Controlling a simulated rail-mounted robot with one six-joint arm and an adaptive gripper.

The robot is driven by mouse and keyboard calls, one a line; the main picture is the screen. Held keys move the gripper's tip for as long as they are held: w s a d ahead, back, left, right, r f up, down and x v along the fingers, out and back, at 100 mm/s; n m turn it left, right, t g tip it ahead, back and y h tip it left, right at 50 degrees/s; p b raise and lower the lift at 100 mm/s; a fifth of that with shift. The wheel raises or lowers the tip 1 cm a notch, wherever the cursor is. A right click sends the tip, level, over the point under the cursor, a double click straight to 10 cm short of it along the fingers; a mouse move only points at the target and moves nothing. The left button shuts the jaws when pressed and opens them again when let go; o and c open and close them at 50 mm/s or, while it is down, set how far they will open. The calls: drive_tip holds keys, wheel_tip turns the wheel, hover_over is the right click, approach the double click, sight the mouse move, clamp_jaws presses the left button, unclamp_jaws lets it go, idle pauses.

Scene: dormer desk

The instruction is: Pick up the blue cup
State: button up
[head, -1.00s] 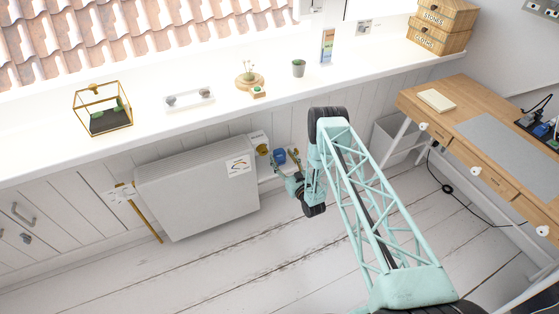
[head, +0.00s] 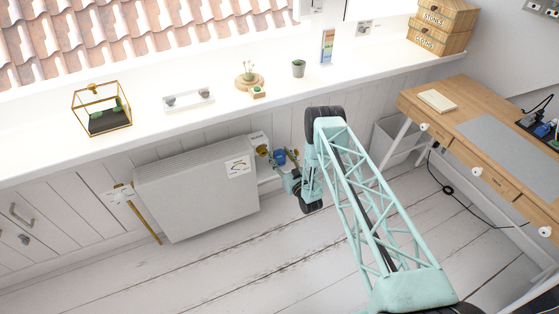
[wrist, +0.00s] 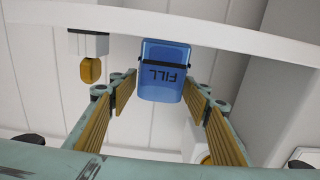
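The blue cup (wrist: 163,70) is in the upper middle of the wrist view, with the word FILL upside down on its side. It is small in the head view (head: 279,156), beside the white radiator. My gripper (wrist: 160,88) is open, its ribbed yellow finger pads on the left and right of the cup. A gap shows between the cup and the pads; I cannot tell how deep the cup sits between them. In the head view my gripper (head: 283,163) is right at the cup, and partly hides the area around it.
A yellow cup-like item (wrist: 91,70) is to the left of the blue cup, under a white block. A white bar (wrist: 230,38) crosses above the blue cup. The radiator (head: 195,190) stands left of my gripper, and the white windowsill (head: 215,112) is above.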

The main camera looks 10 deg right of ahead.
drive_tip(key=c, duration=0.6)
drive_tip(key=shift+c, duration=0.2)
drive_tip(key=shift+r, duration=0.1)
wheel_tip(320, 180, up, 18)
drive_tip(key=p, duration=0.4)
idle(0.7)
drive_tip(key=shift+d, duration=0.1)
